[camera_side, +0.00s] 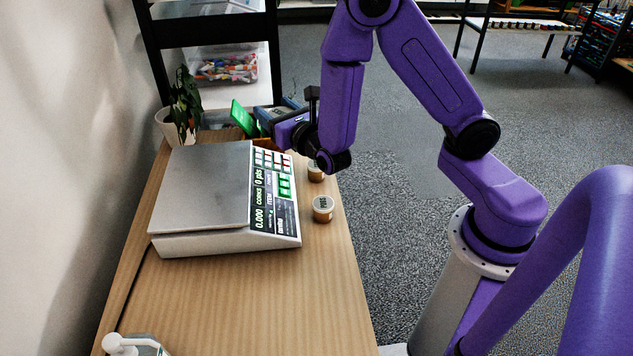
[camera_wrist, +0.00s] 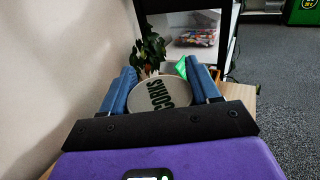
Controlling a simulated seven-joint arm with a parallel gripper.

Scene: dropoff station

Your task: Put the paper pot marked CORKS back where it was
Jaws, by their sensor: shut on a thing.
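The paper pot marked CORKS (camera_wrist: 165,94) shows its round pale lid with dark lettering in the wrist view, between the two blue fingers of my gripper (camera_wrist: 160,72). The fingers are shut on it, one on each side. In the side view my gripper (camera_side: 272,114) is beyond the far right corner of the scale, above the table. The pot cannot be made out there. Two other small pots with pale lids and brown sides stand on the table right of the scale, a nearer one (camera_side: 323,209) and a farther one (camera_side: 316,172), partly behind my arm.
A counting scale (camera_side: 205,190) fills the middle of the wooden table (camera_side: 240,300). A potted plant (camera_side: 181,108) and a green object (camera_side: 243,117) are at the far end. A pump bottle (camera_side: 132,345) is at the near left. The front of the table is largely clear.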

